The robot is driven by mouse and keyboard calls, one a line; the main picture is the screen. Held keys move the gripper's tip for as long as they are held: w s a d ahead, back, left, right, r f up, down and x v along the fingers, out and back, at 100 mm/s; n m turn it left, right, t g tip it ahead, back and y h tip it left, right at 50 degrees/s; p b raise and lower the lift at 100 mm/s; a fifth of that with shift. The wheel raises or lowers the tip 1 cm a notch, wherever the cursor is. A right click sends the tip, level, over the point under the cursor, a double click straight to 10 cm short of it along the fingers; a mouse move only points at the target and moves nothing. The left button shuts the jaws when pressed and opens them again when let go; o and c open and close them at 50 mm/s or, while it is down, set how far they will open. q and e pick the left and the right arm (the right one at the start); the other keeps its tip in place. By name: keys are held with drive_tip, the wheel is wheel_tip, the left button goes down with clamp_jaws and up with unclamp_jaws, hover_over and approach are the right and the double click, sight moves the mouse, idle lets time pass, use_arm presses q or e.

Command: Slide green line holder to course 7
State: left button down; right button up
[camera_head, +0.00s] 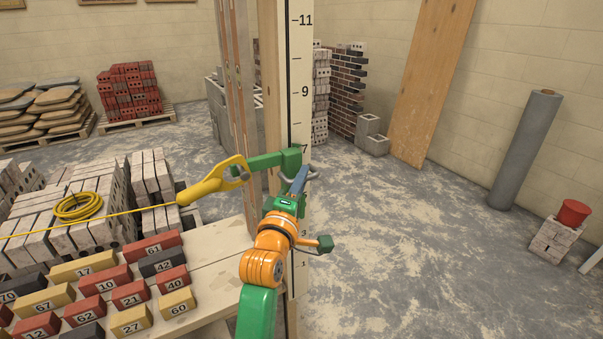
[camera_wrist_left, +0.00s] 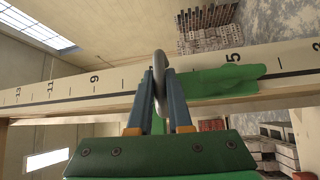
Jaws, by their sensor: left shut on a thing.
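The green line holder (camera_head: 291,160) sits on the numbered face of the upright staff (camera_head: 301,60), its top about level with the 7 mark. Its green arm reaches left to a yellow clamp-like end (camera_head: 213,180) with a taut yellow line (camera_head: 110,218). My left gripper (camera_head: 302,180) is in front of the holder. In the left wrist view its blue fingers (camera_wrist_left: 159,88) are shut on the holder's grey loop handle (camera_wrist_left: 160,72). The holder's green body (camera_wrist_left: 215,82) lies beside the 5 there; the 7 is hidden. My right gripper is not in view.
Numbered red, yellow and dark bricks (camera_head: 97,312) lie on a plank bench at lower left. A yellow cord coil (camera_head: 78,207) rests on pale bricks behind. A leaning board (camera_head: 431,80) and a grey roll (camera_head: 525,150) stand at right.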

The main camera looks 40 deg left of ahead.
use_arm(q)
drive_tip(key=shift+f, duration=0.7)
drive_tip(key=c, duration=1.1)
unclamp_jaws()
drive_tip(key=shift+o, duration=1.2)
drive_tip(key=shift+w, duration=0.2)
drive_tip(key=shift+w+f, duration=0.1)
drive_tip(key=shift+w, duration=0.1)
drive_tip(key=r+b+v, duration=0.1)
drive_tip(key=v, duration=0.6)
drive_tip(key=shift+f, duration=0.55)
